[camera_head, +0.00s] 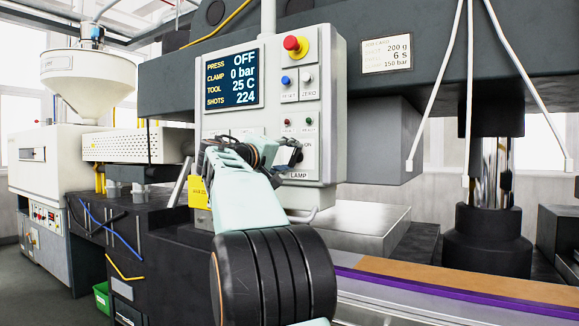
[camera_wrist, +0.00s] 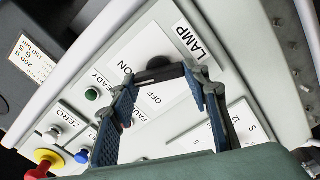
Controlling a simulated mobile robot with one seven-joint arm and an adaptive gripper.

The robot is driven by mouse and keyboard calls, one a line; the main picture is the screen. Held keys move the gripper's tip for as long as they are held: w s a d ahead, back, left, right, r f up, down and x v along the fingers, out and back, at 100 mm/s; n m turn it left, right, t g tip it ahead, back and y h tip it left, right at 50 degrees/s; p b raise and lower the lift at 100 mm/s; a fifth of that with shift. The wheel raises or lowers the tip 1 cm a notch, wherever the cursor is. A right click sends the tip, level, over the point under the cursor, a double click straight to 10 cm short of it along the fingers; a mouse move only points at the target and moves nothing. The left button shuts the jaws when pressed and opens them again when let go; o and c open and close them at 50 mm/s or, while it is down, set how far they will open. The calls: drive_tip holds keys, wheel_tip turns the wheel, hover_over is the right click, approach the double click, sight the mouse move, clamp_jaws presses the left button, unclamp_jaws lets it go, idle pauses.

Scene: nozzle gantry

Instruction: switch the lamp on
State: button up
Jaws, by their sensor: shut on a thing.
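The white control panel (camera_head: 325,75) hangs in the middle of the head view. Its lamp section carries a LAMP label (camera_head: 298,175) at the lower right; the label also shows in the wrist view (camera_wrist: 190,40). The lamp switch (camera_wrist: 157,62) is a dark knob beside that label, partly covered by my fingertips. My gripper (camera_wrist: 163,76) is at the switch, its two fingers on either side of the dark part, shut on it. The knob's exact setting is hard to tell.
A red and yellow emergency button (camera_head: 295,45), blue reset button (camera_head: 286,80) and grey zero button (camera_head: 307,78) sit above on the panel. The display (camera_head: 232,78) reads PRESS OFF.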

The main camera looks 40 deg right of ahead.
drive_tip(key=shift+m+b, duration=0.3)
drive_tip(key=shift+m, duration=0.2)
drive_tip(key=o, duration=1.2)
drive_tip(key=shift+c, duration=0.2)
drive_tip(key=shift+a, duration=0.1)
drive_tip(key=v, duration=1.2)
